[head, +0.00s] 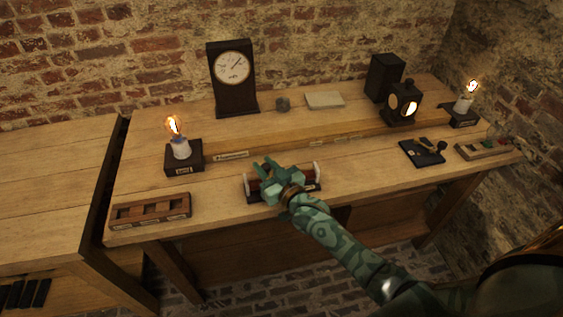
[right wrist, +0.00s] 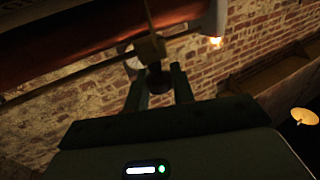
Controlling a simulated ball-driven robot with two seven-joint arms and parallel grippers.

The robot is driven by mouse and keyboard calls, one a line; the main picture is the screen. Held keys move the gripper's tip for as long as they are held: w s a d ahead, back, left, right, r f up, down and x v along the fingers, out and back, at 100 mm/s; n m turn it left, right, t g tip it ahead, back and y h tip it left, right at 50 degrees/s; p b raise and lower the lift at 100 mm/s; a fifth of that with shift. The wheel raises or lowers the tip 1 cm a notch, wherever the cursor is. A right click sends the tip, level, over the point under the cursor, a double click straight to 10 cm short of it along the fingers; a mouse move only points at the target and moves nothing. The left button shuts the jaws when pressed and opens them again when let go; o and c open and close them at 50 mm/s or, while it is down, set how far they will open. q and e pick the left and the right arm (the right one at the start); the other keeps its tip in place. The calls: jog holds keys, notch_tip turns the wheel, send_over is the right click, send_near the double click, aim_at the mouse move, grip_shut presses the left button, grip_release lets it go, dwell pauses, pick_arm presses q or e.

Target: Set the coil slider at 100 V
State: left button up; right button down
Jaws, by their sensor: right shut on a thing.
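The coil (head: 308,180) lies on a dark base near the bench's front edge, with pale end pieces. In the right wrist view its copper-coloured winding (right wrist: 90,40) crosses the top left, with a thin rod below it. A brass slider block (right wrist: 150,47) sits on the rod, with a dark knob (right wrist: 157,80) below it. My right gripper (head: 268,172) covers the coil's middle in the head view. In the right wrist view its fingers (right wrist: 158,88) are shut on the slider's knob. A dial meter (head: 232,67) stands at the back; its reading is too small to tell.
A lit bulb (head: 176,138) on a dark block stands left of the coil, a wooden rack (head: 150,210) at the front left. A lantern (head: 402,104), a second lit bulb (head: 467,102) and a black tray (head: 422,151) are at the right. Bare wood lies right of the coil.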

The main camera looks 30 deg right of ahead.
jog(key=c, duration=1.2)
grip_release()
jog(key=shift+s, duration=0.15)
jog(key=s+d+p, duration=0.2)
jog(key=s+p, duration=0.1)
jog(key=s, duration=1.3)
jog(key=shift+d, duration=0.3)
jog(key=shift+f, duration=0.15)
